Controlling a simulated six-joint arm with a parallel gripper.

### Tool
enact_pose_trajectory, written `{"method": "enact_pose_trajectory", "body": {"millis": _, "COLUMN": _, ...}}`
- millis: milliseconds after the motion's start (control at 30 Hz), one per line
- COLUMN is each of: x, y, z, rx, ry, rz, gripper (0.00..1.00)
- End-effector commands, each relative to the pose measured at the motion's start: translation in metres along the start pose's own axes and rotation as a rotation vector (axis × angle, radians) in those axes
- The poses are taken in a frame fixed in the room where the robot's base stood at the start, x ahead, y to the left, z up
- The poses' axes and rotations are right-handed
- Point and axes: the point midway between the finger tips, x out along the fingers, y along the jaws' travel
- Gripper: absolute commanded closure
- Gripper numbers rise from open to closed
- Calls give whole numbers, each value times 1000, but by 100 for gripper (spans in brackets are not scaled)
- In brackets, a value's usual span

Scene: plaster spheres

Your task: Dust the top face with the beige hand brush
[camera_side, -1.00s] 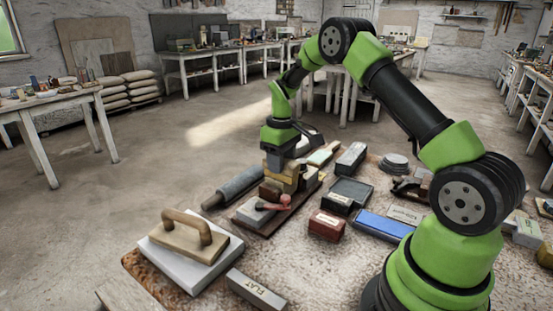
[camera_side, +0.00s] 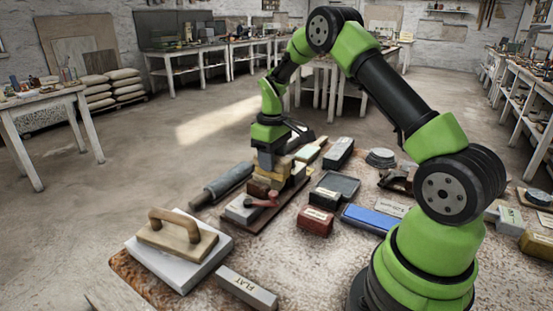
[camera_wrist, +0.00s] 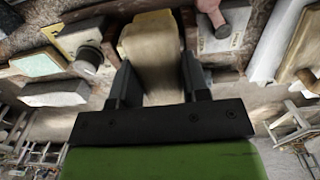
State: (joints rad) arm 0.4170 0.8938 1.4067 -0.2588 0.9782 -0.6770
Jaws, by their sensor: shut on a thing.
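My gripper (camera_side: 268,158) points down over the cluster of blocks at the middle of the bench. In the wrist view its two dark fingers (camera_wrist: 160,66) are closed on the sides of a beige piece (camera_wrist: 150,40), which looks like the hand brush. Its lower end is hard to make out, and I cannot tell whether it touches anything beneath. Below the gripper are a brown block (camera_side: 258,187) and a grey-white block (camera_side: 240,210) with a red-handled tool (camera_side: 262,199). Which surface is the top face is not clear.
A wooden-handled float (camera_side: 177,238) rests on a pale slab at front left. A dark grey roller (camera_side: 222,184) lies left of the cluster.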

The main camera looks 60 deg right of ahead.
Motion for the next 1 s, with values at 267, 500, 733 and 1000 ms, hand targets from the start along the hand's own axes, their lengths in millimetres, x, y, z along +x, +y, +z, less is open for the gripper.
{"method": "enact_pose_trajectory", "body": {"millis": 267, "x": 0, "y": 0, "z": -11, "rx": -1, "ry": 0, "rz": 0, "gripper": 77}}
{"method": "enact_pose_trajectory", "body": {"millis": 500, "x": 1, "y": 0, "z": -27, "rx": -1, "ry": 0, "rz": -1, "gripper": 77}}
{"method": "enact_pose_trajectory", "body": {"millis": 733, "x": 1, "y": 0, "z": -29, "rx": -1, "ry": -1, "rz": 0, "gripper": 77}}
{"method": "enact_pose_trajectory", "body": {"millis": 1000, "x": 0, "y": 0, "z": -17, "rx": 1, "ry": -2, "rz": -1, "gripper": 77}}
